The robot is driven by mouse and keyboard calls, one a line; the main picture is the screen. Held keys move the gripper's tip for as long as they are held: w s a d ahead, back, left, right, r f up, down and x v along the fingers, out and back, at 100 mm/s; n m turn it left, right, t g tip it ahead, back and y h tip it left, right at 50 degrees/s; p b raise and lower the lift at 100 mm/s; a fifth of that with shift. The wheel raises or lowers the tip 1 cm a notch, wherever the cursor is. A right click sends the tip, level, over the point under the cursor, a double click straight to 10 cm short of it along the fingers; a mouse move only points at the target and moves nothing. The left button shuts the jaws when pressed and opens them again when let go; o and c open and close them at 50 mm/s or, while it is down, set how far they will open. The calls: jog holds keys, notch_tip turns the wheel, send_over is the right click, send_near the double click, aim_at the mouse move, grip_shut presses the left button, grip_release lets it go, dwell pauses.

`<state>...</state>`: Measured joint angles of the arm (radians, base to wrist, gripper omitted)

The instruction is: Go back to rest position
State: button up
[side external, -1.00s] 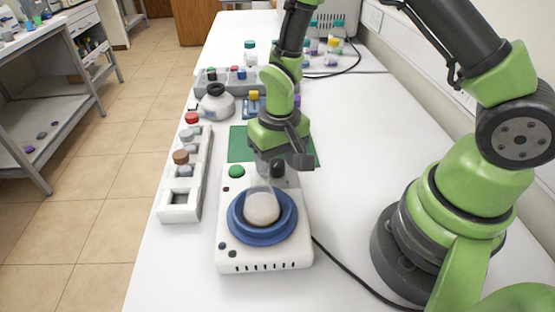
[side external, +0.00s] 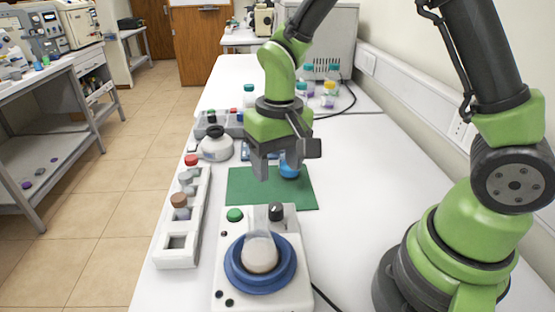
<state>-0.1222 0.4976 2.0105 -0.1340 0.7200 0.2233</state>
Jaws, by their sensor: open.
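My gripper (side external: 262,171) is open and empty, pointing down above the green mat (side external: 240,190). It is behind and above the white device (side external: 228,288). The device has a blue ring (side external: 233,270) with a clear flask (side external: 262,252) of pale content sitting in it. The flask stands apart from my gripper. A blue item (side external: 289,168) shows on the mat, partly hidden by my gripper.
A white rack (side external: 177,256) with several capped vials stands at the left table edge. A white round bottle (side external: 215,147) and a grey rack (side external: 204,128) are behind it. Capped bottles (side external: 330,90) stand further back.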

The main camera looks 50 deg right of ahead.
jog(key=shift+r, duration=0.2)
jog(key=s+d+r+t+y, duration=0.1)
jog(key=s+r+t, duration=0.6)
jog(key=s+r, duration=0.7)
jog(key=shift+d+r+y, duration=0.15)
jog(key=shift+r+y, duration=0.15)
jog(key=shift+r, duration=0.55)
dwell(0.8)
